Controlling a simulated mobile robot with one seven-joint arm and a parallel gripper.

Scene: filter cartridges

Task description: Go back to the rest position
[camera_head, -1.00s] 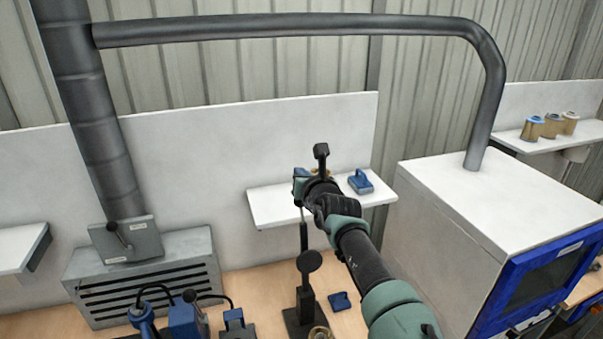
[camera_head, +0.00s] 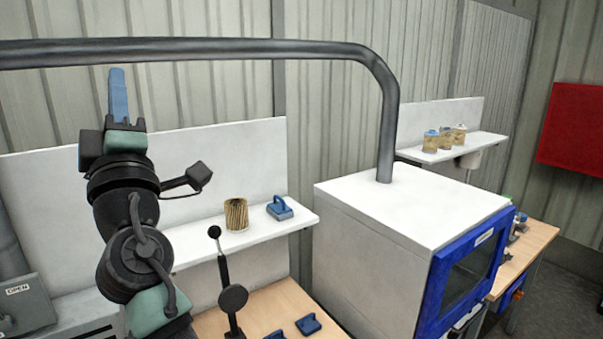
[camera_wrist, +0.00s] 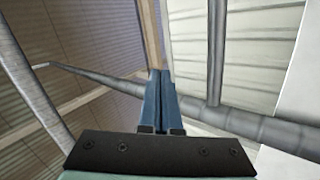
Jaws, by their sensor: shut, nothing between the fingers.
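My gripper (camera_head: 118,95) is raised at the left of the head view, its blue fingers pointing up. It is above the level of the white shelf and apart from everything around it. In the wrist view the two fingers (camera_wrist: 160,82) lie together with nothing between them, against the wall panels and roof. My arm is folded upright below the gripper and hides part of the white back panel and shelf.
A pleated filter cartridge (camera_head: 236,214) and a blue cap-like part (camera_head: 279,208) stand on the white shelf (camera_head: 205,245). A large white cabinet (camera_head: 385,215) with a blue-framed door is to the right. A dark pipe (camera_head: 250,49) crosses overhead. Several cartridges (camera_head: 445,140) stand on the far shelf.

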